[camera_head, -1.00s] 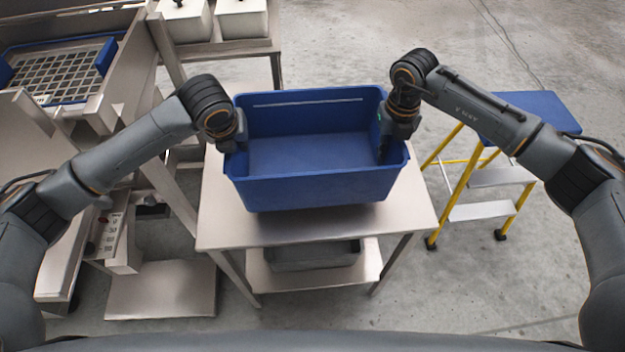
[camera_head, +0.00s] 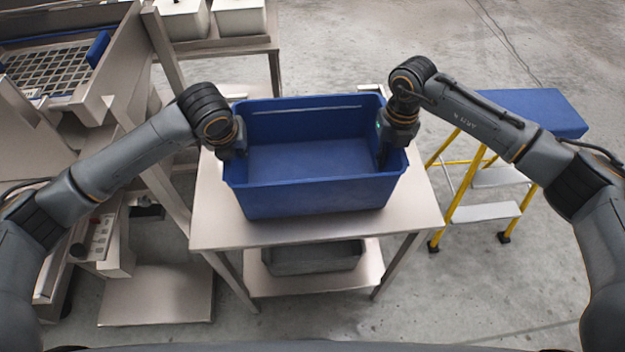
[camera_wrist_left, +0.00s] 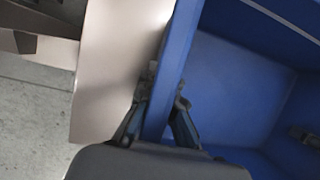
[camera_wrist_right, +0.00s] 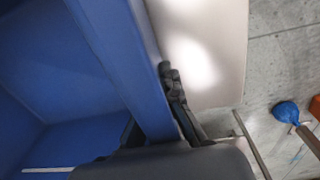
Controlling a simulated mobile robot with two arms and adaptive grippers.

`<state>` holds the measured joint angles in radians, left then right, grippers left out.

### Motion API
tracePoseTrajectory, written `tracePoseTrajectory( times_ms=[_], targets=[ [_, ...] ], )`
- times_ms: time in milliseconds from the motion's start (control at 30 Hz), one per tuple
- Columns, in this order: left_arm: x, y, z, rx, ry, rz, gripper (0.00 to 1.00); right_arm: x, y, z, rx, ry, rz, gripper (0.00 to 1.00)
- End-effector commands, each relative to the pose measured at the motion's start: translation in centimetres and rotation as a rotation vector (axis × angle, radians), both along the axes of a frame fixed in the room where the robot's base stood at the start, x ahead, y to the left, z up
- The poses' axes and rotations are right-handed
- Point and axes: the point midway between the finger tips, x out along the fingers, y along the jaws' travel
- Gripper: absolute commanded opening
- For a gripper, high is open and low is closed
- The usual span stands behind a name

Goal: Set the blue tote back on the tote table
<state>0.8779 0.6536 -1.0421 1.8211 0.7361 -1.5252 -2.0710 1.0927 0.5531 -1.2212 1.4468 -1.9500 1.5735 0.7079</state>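The blue tote (camera_head: 310,195) is upright and empty over the tote table (camera_head: 290,235). Its base is at or very near the tabletop; I cannot tell whether it touches. My left gripper (camera_head: 234,152) is at the tote's left wall. In the left wrist view its fingers (camera_wrist_left: 165,95) sit on both sides of that wall, shut on it. My right gripper (camera_head: 387,155) is at the right wall. In the right wrist view its fingers (camera_wrist_right: 155,105) straddle that wall, with the inner finger partly hidden.
A grey bin (camera_head: 312,257) sits on the table's lower shelf. A blue-topped yellow step stool (camera_head: 530,112) stands to the right. Steel weigher equipment (camera_head: 60,75) is at left, and white containers (camera_head: 240,17) stand on a bench behind. Bare tabletop shows in front of the tote.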

Motion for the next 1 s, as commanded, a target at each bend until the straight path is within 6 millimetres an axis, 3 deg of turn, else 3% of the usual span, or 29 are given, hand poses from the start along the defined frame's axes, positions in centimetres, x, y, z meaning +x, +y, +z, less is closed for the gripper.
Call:
tracePoseTrajectory(
  times_ms=[67, 200, 233, 633, 1000],
  targets=[
    [-0.1, 0.0, -1.1, 0.004, 0.005, -0.003, 0.0, 0.1, 0.4, -0.5, 0.01, -0.005, 0.005, 0.0],
    [-0.2, 0.0, -0.8, 0.004, 0.005, -0.003, 0.27, 0.1, 0.4, -0.3, 0.009, -0.004, 0.004, 0.26],
    [-0.1, 0.0, -0.8, 0.003, 0.004, -0.002, 0.28, 0.1, 0.3, -0.4, 0.007, -0.003, 0.004, 0.28],
    [-0.3, 0.0, 0.2, 0.0, -0.001, 0.0, 0.28, 0.0, 0.1, -0.5, 0.002, -0.001, 0.001, 0.28],
    [-3.1, -0.1, 7.0, 0.001, -0.003, -0.002, 0.28, 0.0, 0.0, -0.6, 0.001, 0.0, 0.0, 0.28]
  ],
)
